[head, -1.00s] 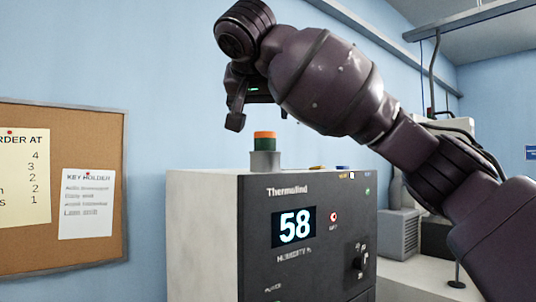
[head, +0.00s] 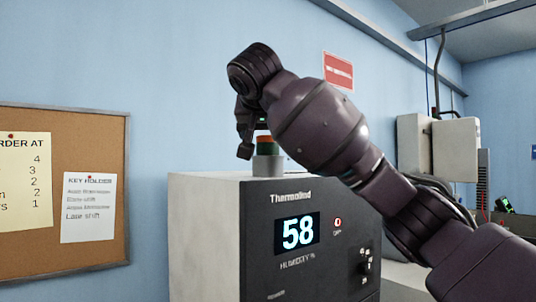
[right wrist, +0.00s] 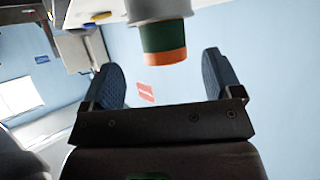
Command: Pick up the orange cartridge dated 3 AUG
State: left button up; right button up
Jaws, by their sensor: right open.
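The orange cartridge (head: 265,139), with an orange top over a green band, stands upright in a grey cup (head: 268,165) on top of the Thermalind box. Its date cannot be read. My right gripper (head: 255,138) points down at the cartridge and partly hides it. In the right wrist view the gripper (right wrist: 162,72) is open, and the cartridge (right wrist: 164,42) shows between its two fingers near the tips, with a gap on both sides. The cup (right wrist: 158,9) shows there too. My left gripper is not in view.
The Thermalind box (head: 205,235) stands below, its display reading 58. A cork board (head: 100,210) with notes hangs at left. A red sign (head: 338,72) is on the wall behind. Small coloured pieces (right wrist: 101,15) show near the cup in the wrist view.

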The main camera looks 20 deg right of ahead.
aim_at(266, 137)
jog(key=x, duration=0.1)
jog(key=p+x, duration=0.1)
jog(key=x, duration=0.1)
jog(key=shift+w+r, duration=0.15)
jog(key=shift+w, duration=0.3)
jog(key=shift+w+d+f+p, duration=0.2)
jog(key=shift+w+f+p, duration=0.1)
jog(key=shift+w, duration=0.05)
jog(key=c, duration=1.1)
